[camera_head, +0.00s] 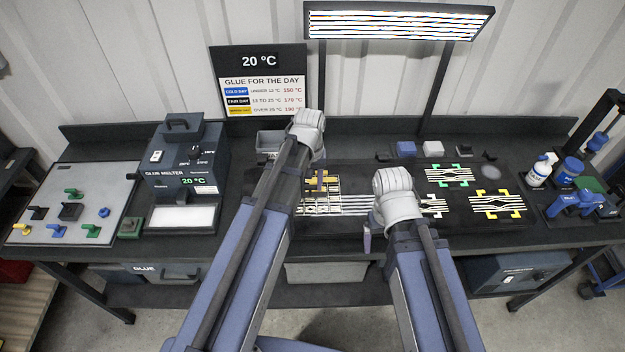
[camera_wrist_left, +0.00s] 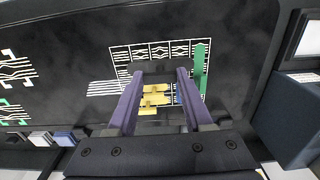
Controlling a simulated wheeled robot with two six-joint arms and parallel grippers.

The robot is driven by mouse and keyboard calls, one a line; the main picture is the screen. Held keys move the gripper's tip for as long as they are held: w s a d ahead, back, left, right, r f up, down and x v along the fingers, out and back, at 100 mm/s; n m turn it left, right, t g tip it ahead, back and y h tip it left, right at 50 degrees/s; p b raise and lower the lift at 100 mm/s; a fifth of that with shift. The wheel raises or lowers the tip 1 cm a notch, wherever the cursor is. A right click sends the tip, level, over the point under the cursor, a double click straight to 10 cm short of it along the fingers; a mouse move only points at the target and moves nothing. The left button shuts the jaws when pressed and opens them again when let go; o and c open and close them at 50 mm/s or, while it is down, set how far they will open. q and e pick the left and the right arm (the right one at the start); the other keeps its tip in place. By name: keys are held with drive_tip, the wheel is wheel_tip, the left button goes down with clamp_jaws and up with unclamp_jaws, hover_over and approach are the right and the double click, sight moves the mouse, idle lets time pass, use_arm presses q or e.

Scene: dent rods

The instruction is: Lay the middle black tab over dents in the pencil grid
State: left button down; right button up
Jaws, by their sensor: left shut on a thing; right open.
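The pencil grid (camera_wrist_left: 150,50) is a set of white-lined cells with dent patterns on the dark bench panel, and it also shows in the head view (camera_head: 330,208), partly hidden by my left arm. My left gripper (camera_wrist_left: 158,75) is over the grid, shut on a dark piece (camera_wrist_left: 155,68) that looks like the black tab, spanning its fingertips. In the head view my left gripper (camera_head: 321,182) is mostly hidden by its wrist. Whether the tab touches the panel I cannot tell. My right gripper (camera_head: 368,235) is open, right of the grid, its fingers partly hidden.
Yellow tabs (camera_wrist_left: 153,97), a green tab (camera_wrist_left: 200,68) and a blue tab (camera_wrist_left: 180,93) lie at the grid. A pale board (camera_head: 120,190) with coloured tabs is at the left, beside the glue melter (camera_head: 185,165). Line patterns with green (camera_head: 447,174) and yellow (camera_head: 497,204) corners lie right.

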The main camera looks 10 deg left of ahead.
sight(310, 194)
use_arm(q)
drive_tip(key=shift+w+f+b, duration=0.1)
drive_tip(key=shift+f+b, duration=0.5)
drive_tip(key=shift+f, duration=0.1)
wheel_tip(310, 194, down, 5)
drive_tip(key=b, duration=0.5)
drive_tip(key=shift+f, duration=0.1)
drive_tip(key=shift+f+b, duration=0.4)
drive_tip(key=shift+b, duration=0.1)
drive_tip(key=shift+c, duration=1.1)
unclamp_jaws()
drive_tip(key=shift+r, duration=0.15)
wheel_tip(310, 194, up, 8)
drive_tip(key=p, duration=0.8)
drive_tip(key=shift+f, duration=0.2)
drive_tip(key=shift+f, duration=0.2)
